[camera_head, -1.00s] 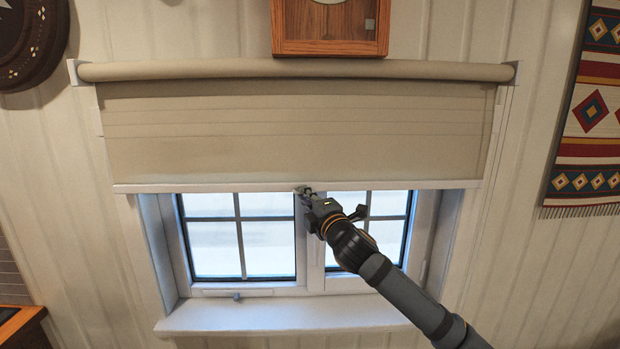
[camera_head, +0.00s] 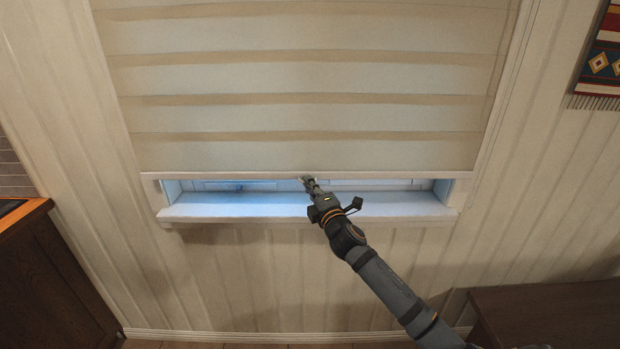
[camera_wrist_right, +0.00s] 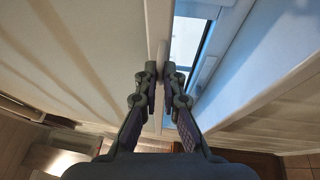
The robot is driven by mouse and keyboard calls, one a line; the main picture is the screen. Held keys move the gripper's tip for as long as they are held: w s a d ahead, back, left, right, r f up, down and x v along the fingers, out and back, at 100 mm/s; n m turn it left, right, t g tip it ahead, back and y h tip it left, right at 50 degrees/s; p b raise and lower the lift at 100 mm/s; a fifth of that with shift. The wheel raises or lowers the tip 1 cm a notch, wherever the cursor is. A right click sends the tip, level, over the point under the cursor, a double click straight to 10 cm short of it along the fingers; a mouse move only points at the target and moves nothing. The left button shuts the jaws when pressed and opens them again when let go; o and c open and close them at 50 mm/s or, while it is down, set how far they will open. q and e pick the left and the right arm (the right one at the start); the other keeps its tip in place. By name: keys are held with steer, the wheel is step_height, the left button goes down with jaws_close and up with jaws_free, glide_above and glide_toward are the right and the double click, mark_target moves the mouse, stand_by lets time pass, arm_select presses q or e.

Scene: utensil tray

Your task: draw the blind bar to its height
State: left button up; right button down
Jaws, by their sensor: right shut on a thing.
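The beige striped blind (camera_head: 300,85) hangs over most of the window, with its pale blind bar (camera_head: 230,174) a little above the window sill (camera_head: 285,207). My right gripper (camera_head: 308,182) is at the middle of the bar from below and is shut on it. In the right wrist view, the gripper's fingertips (camera_wrist_right: 160,72) close on the bar (camera_wrist_right: 156,30), with the blind on the left and the window on the right. My left gripper is in no view.
A dark wooden cabinet (camera_head: 55,275) stands at the lower left, and dark furniture (camera_head: 550,312) stands at the lower right. A patterned hanging (camera_head: 603,55) is on the wall at upper right. The wall below the sill is clear.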

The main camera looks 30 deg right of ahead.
arm_select(q)
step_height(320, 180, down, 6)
steer(key=b, duration=0.4)
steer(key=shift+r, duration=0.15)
arm_select(e)
step_height(320, 180, down, 7)
steer(key=shift+f, duration=0.2)
steer(key=c, duration=1.5)
jaws_free()
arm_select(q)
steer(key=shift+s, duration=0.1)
arm_select(e)
steer(key=s, duration=0.4)
steer(key=s+a+f, duration=0.1)
steer(key=s, duration=0.6)
steer(key=shift+s+a+f, duration=0.2)
steer(key=shift+s+a, duration=0.2)
